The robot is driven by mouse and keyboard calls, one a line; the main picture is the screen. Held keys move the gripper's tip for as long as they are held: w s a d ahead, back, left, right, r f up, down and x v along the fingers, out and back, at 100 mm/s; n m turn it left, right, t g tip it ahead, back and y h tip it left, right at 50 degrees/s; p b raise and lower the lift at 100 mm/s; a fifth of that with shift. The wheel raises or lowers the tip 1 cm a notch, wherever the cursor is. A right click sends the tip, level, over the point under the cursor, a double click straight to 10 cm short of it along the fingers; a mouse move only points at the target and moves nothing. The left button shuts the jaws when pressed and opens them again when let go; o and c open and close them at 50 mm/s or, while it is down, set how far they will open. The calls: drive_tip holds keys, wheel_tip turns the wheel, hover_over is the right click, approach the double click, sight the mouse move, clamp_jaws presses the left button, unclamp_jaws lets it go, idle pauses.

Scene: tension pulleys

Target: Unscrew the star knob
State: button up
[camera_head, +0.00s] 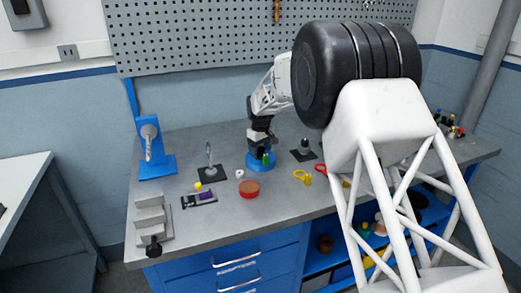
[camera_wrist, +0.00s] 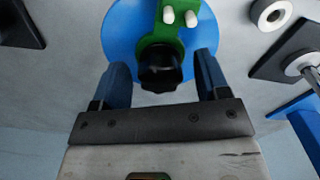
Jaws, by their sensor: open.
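The black star knob (camera_wrist: 160,68) sits on a green bracket (camera_wrist: 160,35) with two white pegs, above a round blue base (camera_wrist: 122,28). My gripper (camera_wrist: 162,62) is open, with its two blue fingers on either side of the knob. Gaps show between the fingers and the knob, and I cannot tell any contact. In the head view my gripper (camera_head: 263,148) points down over the blue base (camera_head: 261,165), and the green bracket (camera_head: 266,159) shows a little. The knob is hidden there.
A blue stand (camera_head: 153,165) is at the left of the bench. A black plate with an upright ring (camera_head: 211,172), a white ring (camera_head: 240,173), a red-brown disc (camera_head: 249,189) and a yellow tool (camera_head: 302,177) lie nearby. A black plate (camera_head: 303,155) with a post is at right.

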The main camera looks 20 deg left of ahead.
drive_tip(key=m, duration=0.3)
drive_tip(key=shift+m, duration=2.4)
drive_tip(key=c, duration=1.2)
drive_tip(key=shift+n, duration=0.3)
drive_tip(key=shift+n, duration=0.7)
